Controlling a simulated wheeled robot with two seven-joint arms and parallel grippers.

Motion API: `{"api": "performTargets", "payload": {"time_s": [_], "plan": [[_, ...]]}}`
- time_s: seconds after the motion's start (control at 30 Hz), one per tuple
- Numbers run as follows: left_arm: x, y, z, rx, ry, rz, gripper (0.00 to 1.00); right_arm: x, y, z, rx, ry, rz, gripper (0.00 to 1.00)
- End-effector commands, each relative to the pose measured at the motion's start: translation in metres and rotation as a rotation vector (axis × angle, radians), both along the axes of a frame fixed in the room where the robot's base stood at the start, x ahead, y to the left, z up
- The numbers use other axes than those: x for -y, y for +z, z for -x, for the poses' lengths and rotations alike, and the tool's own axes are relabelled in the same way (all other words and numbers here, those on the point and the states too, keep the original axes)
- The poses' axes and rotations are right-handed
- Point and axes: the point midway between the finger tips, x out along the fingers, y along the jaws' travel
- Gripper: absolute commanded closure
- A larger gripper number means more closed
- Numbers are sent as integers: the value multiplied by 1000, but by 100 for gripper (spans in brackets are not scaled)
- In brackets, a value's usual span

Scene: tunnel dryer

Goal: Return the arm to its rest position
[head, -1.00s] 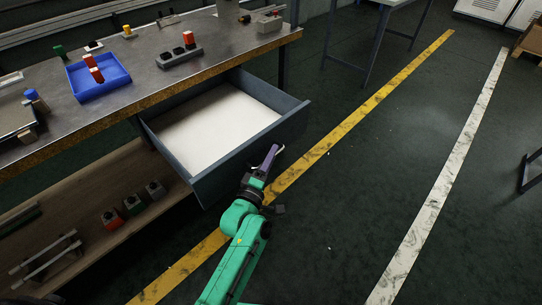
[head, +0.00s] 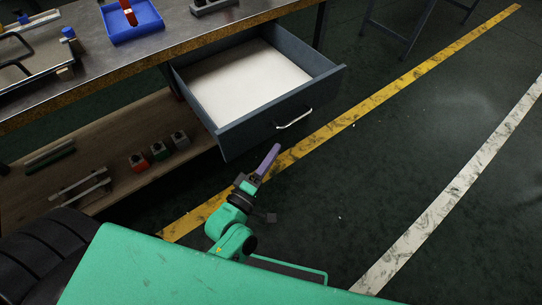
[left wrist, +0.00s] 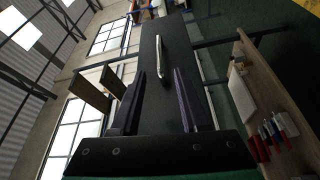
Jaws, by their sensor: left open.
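My left gripper (head: 272,152) is open and empty, with purple fingers on a green arm. It is in front of the open drawer, below its handle in the head view, with a gap between them. In the left wrist view its two fingers (left wrist: 160,78) stand apart, and the bar handle (left wrist: 163,50) shows beyond them on the dark drawer front (left wrist: 180,50). In the head view, the drawer (head: 240,140) is pulled out under the workbench, its pale floor bare, and its handle (head: 294,119) is in plain sight. My right gripper is not in view.
The workbench (head: 100,75) holds a blue tray (head: 150,27). Its lower wooden shelf (head: 110,200) carries several small button boxes and a metal rack. The dark floor right of the drawer is open, crossed by a yellow line (head: 390,100) and a white line (head: 450,190).

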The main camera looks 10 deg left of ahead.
Motion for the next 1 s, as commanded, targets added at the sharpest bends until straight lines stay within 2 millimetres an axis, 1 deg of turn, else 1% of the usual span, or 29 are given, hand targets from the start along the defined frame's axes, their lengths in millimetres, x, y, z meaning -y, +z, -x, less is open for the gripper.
{"api": "performTargets", "payload": {"time_s": [0.03, 0.1, 0.57, 0.63, 0.67, 0.73, 0.77, 0.8, 0.87, 0.9, 0.97, 1.0], "plan": [[-1, -1, 4, -1, -1, 1, 55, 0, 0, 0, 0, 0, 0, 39], [-2, 0, 6, 1, 0, 1, 55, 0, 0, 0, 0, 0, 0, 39], [-2, 0, 6, 0, 0, 0, 55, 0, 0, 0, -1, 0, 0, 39], [-2, -7, 6, -13, -3, -28, 55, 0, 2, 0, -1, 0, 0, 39], [-2, -15, 6, -29, -7, -57, 55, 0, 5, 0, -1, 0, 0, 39], [-3, -46, 9, -87, -27, -180, 55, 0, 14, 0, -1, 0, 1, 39], [-6, -66, 12, -125, -40, -254, 55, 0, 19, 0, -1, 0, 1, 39], [-11, -96, 18, -182, -66, -370, 55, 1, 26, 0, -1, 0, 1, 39], [-25, -147, 34, -281, -121, -562, 55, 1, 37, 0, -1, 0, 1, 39], [-37, -179, 49, -350, -168, -689, 55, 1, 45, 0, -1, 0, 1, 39], [-58, -224, 77, -454, -252, -867, 55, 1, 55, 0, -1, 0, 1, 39], [-74, -250, 100, -525, -318, -978, 55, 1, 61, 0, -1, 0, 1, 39]]}}
